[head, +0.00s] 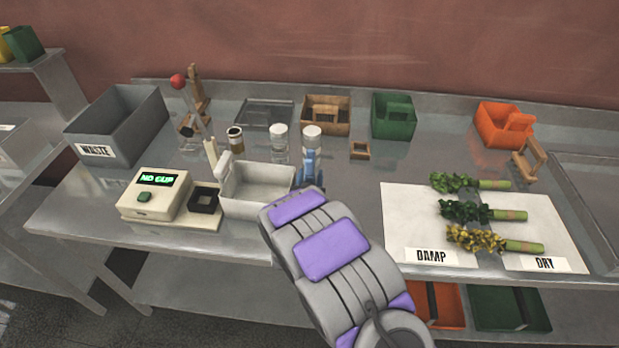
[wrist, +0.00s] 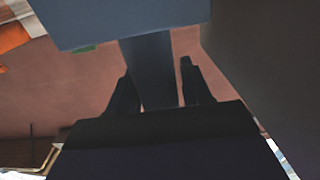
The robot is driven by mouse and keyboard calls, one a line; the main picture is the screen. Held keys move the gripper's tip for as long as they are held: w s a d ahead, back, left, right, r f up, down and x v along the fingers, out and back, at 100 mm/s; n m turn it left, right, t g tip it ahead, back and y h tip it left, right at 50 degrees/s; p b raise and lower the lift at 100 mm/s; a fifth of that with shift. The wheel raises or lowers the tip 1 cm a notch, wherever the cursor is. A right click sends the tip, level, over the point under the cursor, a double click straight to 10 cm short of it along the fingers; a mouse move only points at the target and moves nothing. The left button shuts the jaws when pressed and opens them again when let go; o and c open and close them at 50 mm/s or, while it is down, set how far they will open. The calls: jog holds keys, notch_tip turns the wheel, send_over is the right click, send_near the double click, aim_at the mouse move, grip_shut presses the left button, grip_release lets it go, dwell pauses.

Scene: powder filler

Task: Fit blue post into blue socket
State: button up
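A blue post (head: 312,168) shows just beyond the end of my arm, in front of a glass jar. In the wrist view a large blue-grey block fills the top, with a narrower stem (wrist: 150,72) running down between my fingers. My gripper (wrist: 155,88) has its two dark fingers on either side of this stem and appears shut on it. In the head view my own arm hides the fingers. I cannot make out a separate blue socket in either view.
A white bin (head: 258,204) stands left of my arm, beside a scale (head: 152,198) reading "NO CUP". Jars (head: 279,138), a brown box (head: 325,128) and a green box (head: 393,128) stand behind. Herb bundles lie on a white mat (head: 405,215) at right.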

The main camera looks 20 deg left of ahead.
jog(key=o, duration=0.3)
jog(key=shift+p+v, duration=1.95)
jog(key=shift+v, duration=6.7)
jog(key=shift+f, duration=0.15)
